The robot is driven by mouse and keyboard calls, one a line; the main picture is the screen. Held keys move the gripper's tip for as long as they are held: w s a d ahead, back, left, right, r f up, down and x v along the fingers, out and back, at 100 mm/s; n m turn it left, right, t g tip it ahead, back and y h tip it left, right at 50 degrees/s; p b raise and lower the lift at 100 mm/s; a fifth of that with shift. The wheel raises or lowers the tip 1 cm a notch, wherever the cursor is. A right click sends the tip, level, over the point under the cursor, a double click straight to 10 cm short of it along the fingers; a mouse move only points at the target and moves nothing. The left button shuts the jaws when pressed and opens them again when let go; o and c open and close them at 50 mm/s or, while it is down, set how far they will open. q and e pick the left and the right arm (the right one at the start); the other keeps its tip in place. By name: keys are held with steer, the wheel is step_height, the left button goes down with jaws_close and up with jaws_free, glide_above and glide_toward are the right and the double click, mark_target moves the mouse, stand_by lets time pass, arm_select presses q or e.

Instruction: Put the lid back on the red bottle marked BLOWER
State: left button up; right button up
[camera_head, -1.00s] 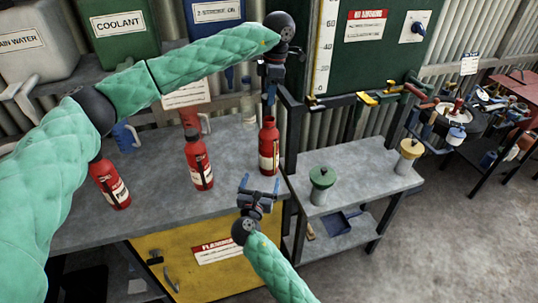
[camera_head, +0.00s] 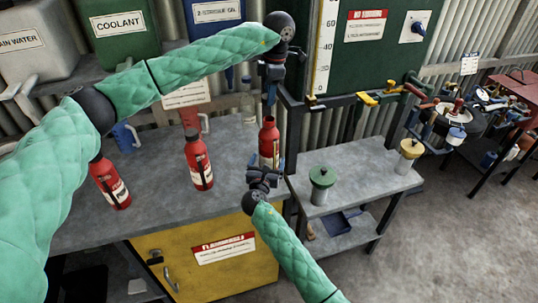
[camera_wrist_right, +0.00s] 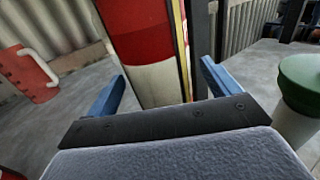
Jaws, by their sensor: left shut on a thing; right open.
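An open red bottle (camera_head: 268,138) with a dark mouth stands upright near the right end of the grey bench. Its marking cannot be read. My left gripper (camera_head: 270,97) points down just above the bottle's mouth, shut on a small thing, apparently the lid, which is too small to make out. My right gripper (camera_head: 266,163) is open low at the bottle's near side. In the right wrist view, the red and white bottle (camera_wrist_right: 150,50) shows between and beyond its two blue fingers (camera_wrist_right: 163,88); I see no contact.
Two other red bottles with dark tops (camera_head: 199,160) (camera_head: 110,183) stand to the left. A lower side table (camera_head: 350,175) on the right holds green-topped (camera_head: 321,182) and yellow-topped (camera_head: 409,153) containers. A dark post (camera_head: 292,140) rises close right of the open bottle.

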steer(key=shift+x, duration=0.8)
steer(key=c, duration=1.5)
arm_select(q)
steer(key=shift+f, duration=2.45)
arm_select(e)
steer(key=shift+o, duration=0.2)
arm_select(q)
steer(key=shift+f, duration=0.9)
steer(key=shift+f, duration=0.55)
